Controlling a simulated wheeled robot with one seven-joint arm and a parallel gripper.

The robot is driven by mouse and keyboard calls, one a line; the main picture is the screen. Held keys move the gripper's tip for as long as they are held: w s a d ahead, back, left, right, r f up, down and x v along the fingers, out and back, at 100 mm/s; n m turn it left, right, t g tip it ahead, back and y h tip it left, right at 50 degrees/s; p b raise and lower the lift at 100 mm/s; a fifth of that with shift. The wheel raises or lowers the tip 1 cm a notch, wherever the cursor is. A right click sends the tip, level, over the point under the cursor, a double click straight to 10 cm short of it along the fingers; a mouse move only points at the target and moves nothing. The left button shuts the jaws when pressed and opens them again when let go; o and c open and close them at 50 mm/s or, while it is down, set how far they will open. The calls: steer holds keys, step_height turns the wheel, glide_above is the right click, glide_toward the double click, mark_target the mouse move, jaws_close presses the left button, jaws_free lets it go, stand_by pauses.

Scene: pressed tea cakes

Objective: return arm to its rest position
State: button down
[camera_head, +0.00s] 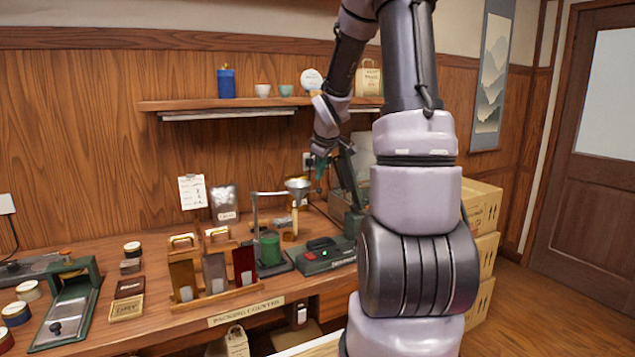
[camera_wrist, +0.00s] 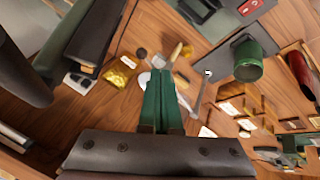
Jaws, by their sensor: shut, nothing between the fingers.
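My gripper (camera_head: 319,170) is raised above the back of the packing counter (camera_head: 245,310), near the funnel stand, partly beside my own arm. In the wrist view its two green fingers (camera_wrist: 158,98) lie together, shut and empty. The funnel (camera_head: 298,186) stands just below and left of the fingertips in the head view. My upper arm hides part of the counter's right side.
A green canister (camera_head: 270,248) and a dark sealing machine (camera_head: 327,253) stand near the arm. A wooden rack (camera_head: 215,300) holds several upright packets. A wall shelf (camera_head: 230,104) carries cups and a blue canister. Stacked cartons (camera_head: 483,210) stand behind my arm.

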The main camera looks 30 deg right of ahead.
steer(key=s+a+r+m, duration=0.6)
steer(key=s+a+r, duration=0.4)
steer(key=s+r, duration=0.35)
steer(key=s+a+r+m+y, duration=0.1)
steer(key=s+a+m, duration=0.1)
steer(key=s, duration=0.5)
steer(key=s+a+r+m+t+y, duration=0.1)
steer(key=s+a+m+y, duration=0.1)
steer(key=s+a, duration=0.2)
steer(key=shift+s+a+r+m+y, duration=0.15)
steer(key=shift+s+a+m+y, duration=0.15)
steer(key=shift+s, duration=1.45)
